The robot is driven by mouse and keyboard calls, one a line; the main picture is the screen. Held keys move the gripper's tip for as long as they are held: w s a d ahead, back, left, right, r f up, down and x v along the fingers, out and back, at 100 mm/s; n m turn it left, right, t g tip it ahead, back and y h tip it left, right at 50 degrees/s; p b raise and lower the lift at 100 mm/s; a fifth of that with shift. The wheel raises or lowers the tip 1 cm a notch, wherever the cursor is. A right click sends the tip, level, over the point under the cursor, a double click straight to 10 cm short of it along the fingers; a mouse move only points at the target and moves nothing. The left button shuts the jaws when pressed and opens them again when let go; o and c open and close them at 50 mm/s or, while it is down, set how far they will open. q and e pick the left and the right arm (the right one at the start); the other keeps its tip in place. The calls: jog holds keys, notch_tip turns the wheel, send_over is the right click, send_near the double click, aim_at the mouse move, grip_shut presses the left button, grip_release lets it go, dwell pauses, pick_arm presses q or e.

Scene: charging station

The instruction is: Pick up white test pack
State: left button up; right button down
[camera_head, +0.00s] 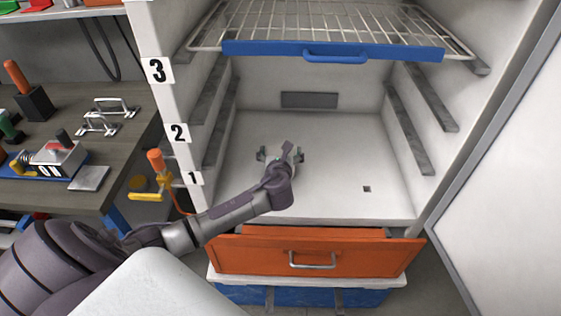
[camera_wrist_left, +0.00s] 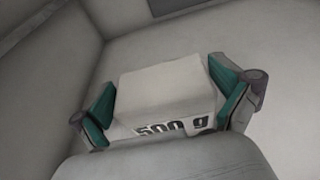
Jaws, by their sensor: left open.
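The white test pack (camera_wrist_left: 165,92), a pale block marked "500 g", lies on the white cabinet floor in the left wrist view. My left gripper (camera_wrist_left: 167,110) is open, with one green-padded finger on each side of the pack. The right finger is very close to the pack's side; I cannot tell whether either finger touches it. In the head view my left gripper (camera_head: 280,154) is low inside the cabinet, and the pack is mostly hidden behind the wrist. My right gripper does not show.
A wire shelf with a blue front bar (camera_head: 335,52) spans the cabinet above. Side rails (camera_head: 408,128) line the walls. An orange drawer (camera_head: 315,258) is below the cabinet floor. The open door (camera_head: 510,190) stands right, a cluttered workbench (camera_head: 95,155) left. Floor around the pack is clear.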

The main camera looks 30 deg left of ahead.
pick_arm(q)
jog(key=c, duration=1.2)
jog(key=shift+r, duration=0.15)
jog(key=shift+c, duration=0.4)
